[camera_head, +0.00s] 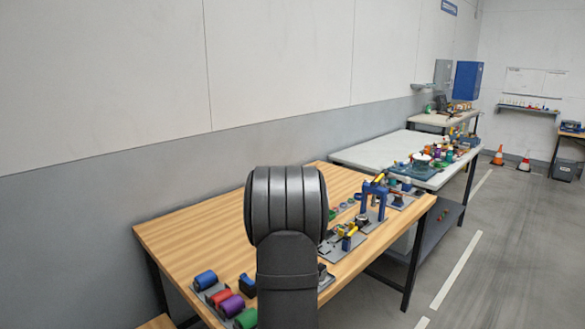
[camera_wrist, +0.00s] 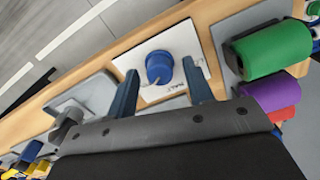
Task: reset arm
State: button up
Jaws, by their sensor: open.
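My gripper (camera_wrist: 160,72) shows in the wrist view with its two dark blue fingers spread apart, so it is open and nothing is clamped in it. It hangs above the wooden table. A blue round knob-like part (camera_wrist: 159,66) on a white plate (camera_wrist: 185,36) appears between the fingertips in the picture; I cannot tell how far below them it is. In the head view my own dark arm fills the lower middle and hides the gripper and part of the wooden table (camera_head: 190,228).
Coloured rolls, among them a green one (camera_wrist: 272,50) and a purple one (camera_wrist: 268,95), lie beside the plate. A blue press-like frame (camera_head: 372,198) stands at the table's right. A white table (camera_head: 365,155) with several items is beyond. The wooden table's back left is clear.

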jog(key=n, duration=0.4)
jog(key=shift+r, duration=1.05)
notch_tip(320, 180, down, 2)
jog(key=shift+f, duration=0.2)
jog(key=m, duration=0.5)
jog(key=shift+r, duration=0.15)
jog(key=m, duration=0.3)
jog(key=shift+m, duration=0.3)
